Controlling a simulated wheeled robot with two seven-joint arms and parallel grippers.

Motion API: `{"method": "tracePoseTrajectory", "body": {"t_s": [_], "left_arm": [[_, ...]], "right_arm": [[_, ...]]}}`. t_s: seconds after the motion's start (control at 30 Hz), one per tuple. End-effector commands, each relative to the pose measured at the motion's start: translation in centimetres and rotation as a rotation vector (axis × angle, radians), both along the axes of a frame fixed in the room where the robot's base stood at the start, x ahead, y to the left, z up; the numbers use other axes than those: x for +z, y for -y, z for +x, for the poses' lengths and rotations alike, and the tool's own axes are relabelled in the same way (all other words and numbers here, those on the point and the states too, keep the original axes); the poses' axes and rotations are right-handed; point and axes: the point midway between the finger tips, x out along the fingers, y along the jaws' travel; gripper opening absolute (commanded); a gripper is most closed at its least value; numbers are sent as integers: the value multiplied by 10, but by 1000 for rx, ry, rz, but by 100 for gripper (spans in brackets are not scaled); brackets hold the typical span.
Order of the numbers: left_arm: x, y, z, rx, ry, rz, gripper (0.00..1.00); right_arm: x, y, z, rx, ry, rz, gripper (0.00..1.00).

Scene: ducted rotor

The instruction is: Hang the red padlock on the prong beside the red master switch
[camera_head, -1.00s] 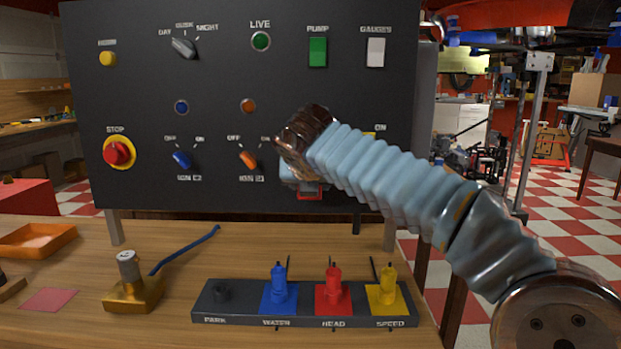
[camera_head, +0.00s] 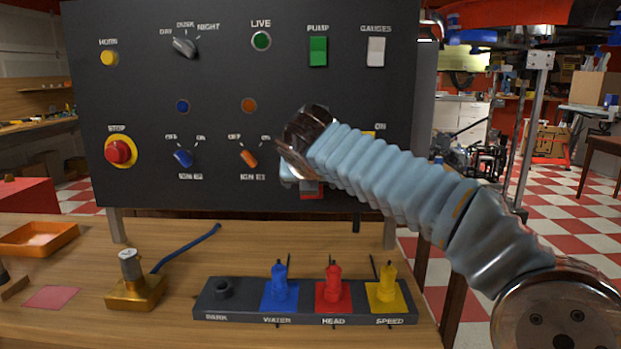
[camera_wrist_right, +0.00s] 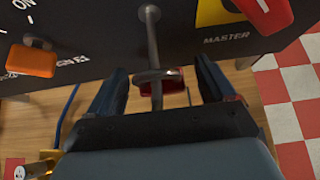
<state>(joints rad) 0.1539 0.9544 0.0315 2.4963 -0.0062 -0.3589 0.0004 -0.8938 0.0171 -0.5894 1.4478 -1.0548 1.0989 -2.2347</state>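In the right wrist view, a grey metal prong (camera_wrist_right: 153,42) stands out from the black panel beside the red master switch (camera_wrist_right: 266,10) with its yellow plate. The red padlock (camera_wrist_right: 165,86) is at the prong's near part. Its grey shackle appears to be around the prong, with the body below. My right gripper (camera_wrist_right: 160,76) is open, one finger on each side of the padlock, with visible gaps. In the head view the padlock (camera_head: 312,191) shows as a red patch below my right wrist. The arm hides the prong and most of the switch there. My left gripper is out of view.
The black panel (camera_head: 215,75) carries several knobs and switches; the orange switch (camera_wrist_right: 31,60) is left of the gripper. On the bench below stand a lever rack (camera_head: 240,312), a brass block (camera_head: 135,292) with a blue cable, and an orange tray (camera_head: 38,240).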

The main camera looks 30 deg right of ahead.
Motion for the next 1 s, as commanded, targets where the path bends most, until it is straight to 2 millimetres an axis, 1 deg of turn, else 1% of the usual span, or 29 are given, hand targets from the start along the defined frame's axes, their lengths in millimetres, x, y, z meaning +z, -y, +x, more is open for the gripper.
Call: {"method": "tracePoseTrajectory", "body": {"t_s": [0.03,0.27,0.37,0.47,0.8,0.9,1.0], "left_arm": [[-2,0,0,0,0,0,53],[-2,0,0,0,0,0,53],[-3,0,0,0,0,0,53],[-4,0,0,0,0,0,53],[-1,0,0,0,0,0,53],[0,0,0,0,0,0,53],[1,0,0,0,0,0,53]], "right_arm": [[-11,5,0,-13,-23,-3,83],[-11,4,-1,-13,-23,-3,83],[-6,0,-6,-12,-21,-2,83],[4,-8,-19,-9,-17,-1,83],[59,-46,-79,-2,3,-3,83],[69,-55,-92,-1,5,-4,83],[76,-60,-101,-1,6,-3,83]]}}
